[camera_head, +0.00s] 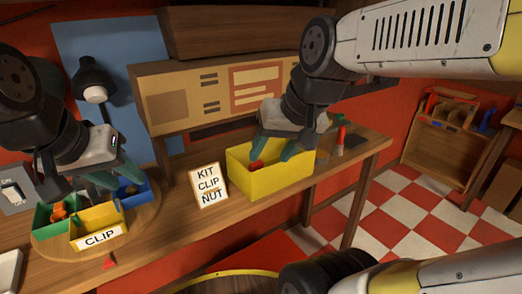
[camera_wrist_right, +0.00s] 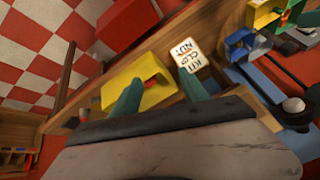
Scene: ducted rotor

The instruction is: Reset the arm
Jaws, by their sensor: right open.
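My right gripper (camera_head: 272,160) is over the yellow box (camera_head: 272,185) on the bench, its teal fingers apart and reaching down toward the opening. In the right wrist view the spread fingers (camera_wrist_right: 160,95) show with nothing between them. A small red part (camera_head: 257,167) is inside the box and also shows in the right wrist view (camera_wrist_right: 151,83). My left gripper (camera_head: 112,180) is low over the small bins on the round wooden turntable (camera_head: 142,220). Its fingertips are partly hidden among the bins, so its opening is unclear.
The turntable bears a green bin (camera_head: 45,218), a yellow bin labelled CLIP (camera_head: 98,227) and a blue bin (camera_head: 133,195). A KIT CLIP NUT card (camera_head: 208,186) stands left of the box. A lamp (camera_head: 94,88) and board (camera_head: 215,98) stand behind. Checkered floor is open at right.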

